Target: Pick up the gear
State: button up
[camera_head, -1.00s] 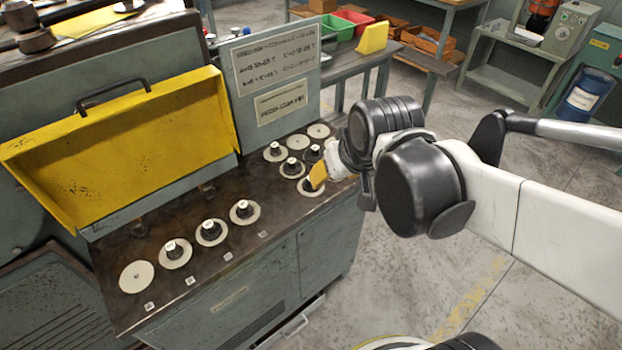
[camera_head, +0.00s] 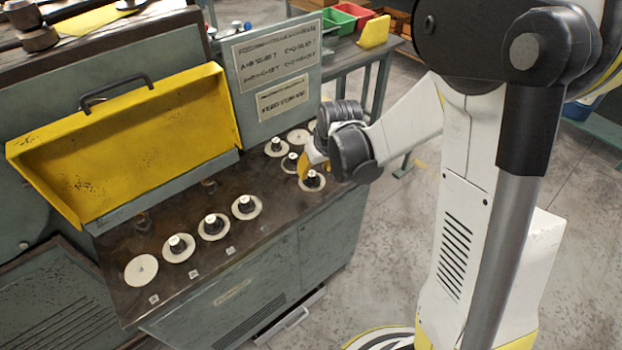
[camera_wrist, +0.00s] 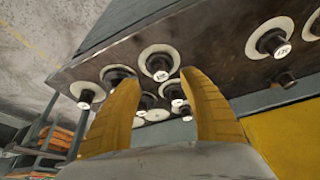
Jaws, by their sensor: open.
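Several gears, pale discs with dark hubs, stand on the dark bench top (camera_head: 200,270). A front row includes gears (camera_head: 246,207), (camera_head: 214,227) and (camera_head: 178,248). A right cluster includes a gear (camera_head: 312,182) at its front, beside my gripper. The task does not single out one gear. My gripper (camera_head: 311,156), with yellow fingers, is at the right cluster and partly hides it. In the wrist view my gripper (camera_wrist: 158,84) is open and empty. A gear (camera_wrist: 160,64) shows in line with the gap, apart from the fingers, with smaller gears beyond.
A raised yellow cover (camera_head: 130,150) stands behind the bench's left part. A grey panel with label plates (camera_head: 275,52) rises behind the right cluster. A flat pale disc (camera_head: 141,270) lies at the row's left end. Floor beyond the bench's right edge is clear.

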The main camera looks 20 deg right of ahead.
aim_at(313, 174)
jog(key=b+x, duration=0.2)
jog(key=x, duration=0.3)
jog(key=shift+w+f+b, duration=0.15)
jog(key=shift+f+b, duration=0.1)
jog(key=shift+b, duration=0.1)
jog(key=shift+r, duration=0.15)
grip_shut()
